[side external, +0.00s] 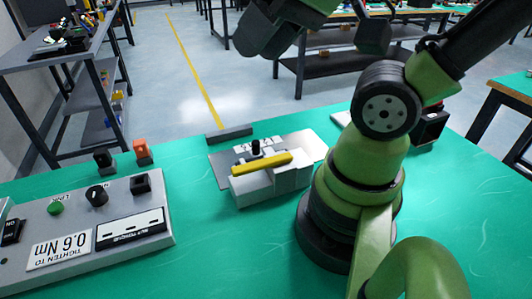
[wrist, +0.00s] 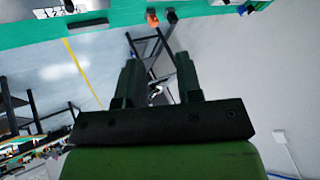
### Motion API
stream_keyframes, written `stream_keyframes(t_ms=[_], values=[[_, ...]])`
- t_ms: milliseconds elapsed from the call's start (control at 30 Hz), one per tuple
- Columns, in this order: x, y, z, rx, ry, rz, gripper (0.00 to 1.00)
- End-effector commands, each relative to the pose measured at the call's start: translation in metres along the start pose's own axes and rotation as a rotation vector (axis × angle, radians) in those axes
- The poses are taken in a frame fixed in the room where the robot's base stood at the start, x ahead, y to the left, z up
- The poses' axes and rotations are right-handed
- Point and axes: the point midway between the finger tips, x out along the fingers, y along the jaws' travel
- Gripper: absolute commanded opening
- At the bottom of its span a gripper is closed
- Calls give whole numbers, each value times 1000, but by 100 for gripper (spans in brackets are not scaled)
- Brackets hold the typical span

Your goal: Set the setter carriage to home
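What looks like the setter is the pale grey block fixture (side external: 290,178) on the green table in the side external view. A yellow bar (side external: 262,163) lies along its top, and a small black knob (side external: 255,147) stands behind the bar beside a marked scale. I cannot tell which part is the carriage or where it sits on the scale. A numbered part of the fixture shows at the wrist view's top left edge (wrist: 57,12). My gripper (wrist: 157,62) is open and empty, with its fingers apart, pointing away from the fixture. In the side view its fingertips are not clear.
A grey control panel (side external: 75,262) with a green button, black knob, switches and a "TIGHTEN TO 0.6 Nm" label lies at left. An orange block (side external: 142,150) and a black block (side external: 103,158) stand behind it. A dark bar (side external: 229,133) lies behind the fixture. Green table is clear in front.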

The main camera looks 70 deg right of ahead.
Motion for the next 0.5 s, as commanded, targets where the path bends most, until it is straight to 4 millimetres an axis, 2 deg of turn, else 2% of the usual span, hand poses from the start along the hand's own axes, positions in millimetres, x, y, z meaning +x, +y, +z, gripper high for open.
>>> stream_keyframes(t_ms=[167,267,400,500], values=[[28,19,-27,13,-74,117,32],[53,40,-45,17,-135,195,32],[90,77,-60,21,-232,281,32],[118,108,-63,25,-309,325,32]])
